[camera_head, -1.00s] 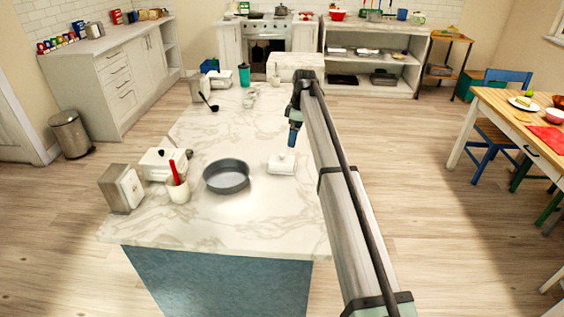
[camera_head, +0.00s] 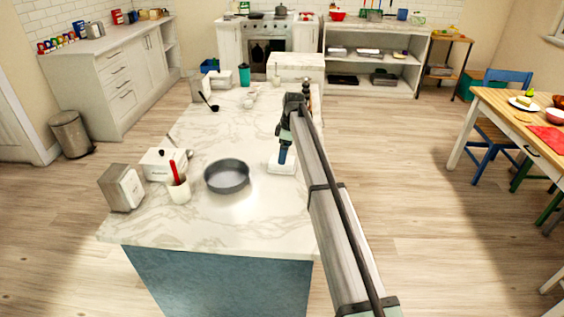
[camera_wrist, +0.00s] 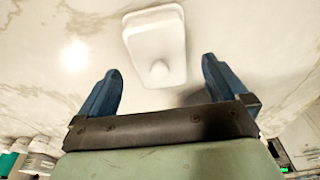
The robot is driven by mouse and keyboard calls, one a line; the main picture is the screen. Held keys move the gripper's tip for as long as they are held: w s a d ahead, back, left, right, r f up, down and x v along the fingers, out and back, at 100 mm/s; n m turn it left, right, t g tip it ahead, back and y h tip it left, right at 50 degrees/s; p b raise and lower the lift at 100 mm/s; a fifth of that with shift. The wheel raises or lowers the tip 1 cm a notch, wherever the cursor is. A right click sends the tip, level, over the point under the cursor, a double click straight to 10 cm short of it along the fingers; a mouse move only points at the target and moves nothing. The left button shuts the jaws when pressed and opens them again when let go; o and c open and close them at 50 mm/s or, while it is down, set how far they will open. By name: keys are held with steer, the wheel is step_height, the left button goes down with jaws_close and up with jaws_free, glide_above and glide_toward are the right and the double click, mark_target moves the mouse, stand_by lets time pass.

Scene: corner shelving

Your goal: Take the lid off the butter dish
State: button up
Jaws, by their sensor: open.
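The white butter dish (camera_head: 283,168) stands on the marble island top, to the right of the round grey pan. In the wrist view its white lid (camera_wrist: 158,42) shows with a small round knob (camera_wrist: 158,70). My gripper (camera_head: 282,156) is above the dish and partly hides it in the head view. In the wrist view my gripper (camera_wrist: 161,78) has its two blue fingers wide apart. The knob appears between the fingertips, with clear space on both sides and no finger touching it.
The round grey pan (camera_head: 227,176) is left of the dish. Further left are a white crock with a red utensil (camera_head: 178,190), a white lidded box (camera_head: 160,165) and a metal napkin holder (camera_head: 122,187). The marble top (camera_head: 235,225) in front is clear.

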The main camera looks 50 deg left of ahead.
steer(key=shift+s+a+f, duration=0.15)
steer(key=shift+a+f, duration=0.05)
steer(key=shift+f, duration=1)
steer(key=shift+s+a+f, duration=0.1)
steer(key=shift+a+f, duration=0.1)
steer(key=shift+f, duration=0.95)
steer(key=shift+c, duration=0.4)
steer(key=c, duration=0.9)
